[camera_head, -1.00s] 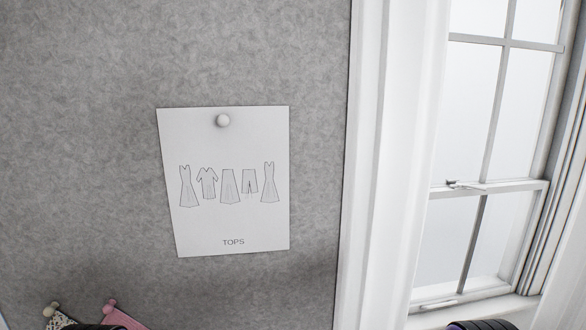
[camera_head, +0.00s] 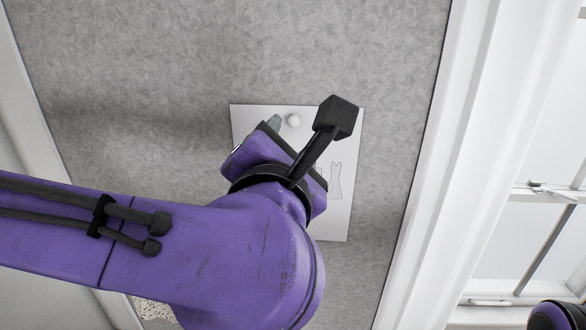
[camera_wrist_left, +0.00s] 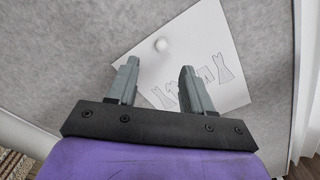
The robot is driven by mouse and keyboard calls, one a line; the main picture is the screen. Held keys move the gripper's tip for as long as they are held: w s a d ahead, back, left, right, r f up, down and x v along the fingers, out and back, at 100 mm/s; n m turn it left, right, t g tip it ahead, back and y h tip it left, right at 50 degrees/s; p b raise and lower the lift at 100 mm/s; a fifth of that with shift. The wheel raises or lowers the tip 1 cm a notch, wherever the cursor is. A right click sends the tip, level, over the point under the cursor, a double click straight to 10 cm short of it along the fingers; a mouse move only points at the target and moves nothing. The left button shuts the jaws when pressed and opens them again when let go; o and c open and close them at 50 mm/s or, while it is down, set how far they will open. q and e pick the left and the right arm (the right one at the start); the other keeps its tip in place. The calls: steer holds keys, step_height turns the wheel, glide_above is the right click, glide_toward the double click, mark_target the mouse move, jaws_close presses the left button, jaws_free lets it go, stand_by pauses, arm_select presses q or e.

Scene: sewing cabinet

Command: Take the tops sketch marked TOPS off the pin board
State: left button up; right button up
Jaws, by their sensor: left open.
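The tops sketch (camera_head: 346,200) is a white sheet with garment drawings, held on the grey pin board (camera_head: 200,60) by one pale round pin (camera_head: 293,120) near its top edge. In the head view my left arm and wrist cover most of the sheet, and the TOPS lettering is hidden. In the left wrist view my left gripper (camera_wrist_left: 157,82) is open, with the sheet (camera_wrist_left: 205,45) in front of its fingers. The pin (camera_wrist_left: 161,45) shows beyond the fingertips, roughly between them. Nothing is between the fingers. Whether the fingertips touch the sheet I cannot tell. My right gripper is not in view.
A white frame (camera_head: 450,150) edges the board on the right, with a window (camera_head: 535,240) beyond it. The board above the sheet is clear.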

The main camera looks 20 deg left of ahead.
mark_target(293, 124)
arm_select(q)
steer(key=p+x, duration=0.1)
steer(key=x, duration=0.2)
steer(key=p+x, duration=0.1)
steer(key=x, duration=0.2)
steer(key=p+x, duration=0.2)
steer(key=x, duration=0.1)
steer(key=shift+w+a+f, duration=0.25)
steer(key=shift+w, duration=0.05)
steer(key=shift+w+f, duration=0.2)
steer(key=shift+w, duration=0.3)
steer(key=shift+s, duration=0.1)
jaws_close()
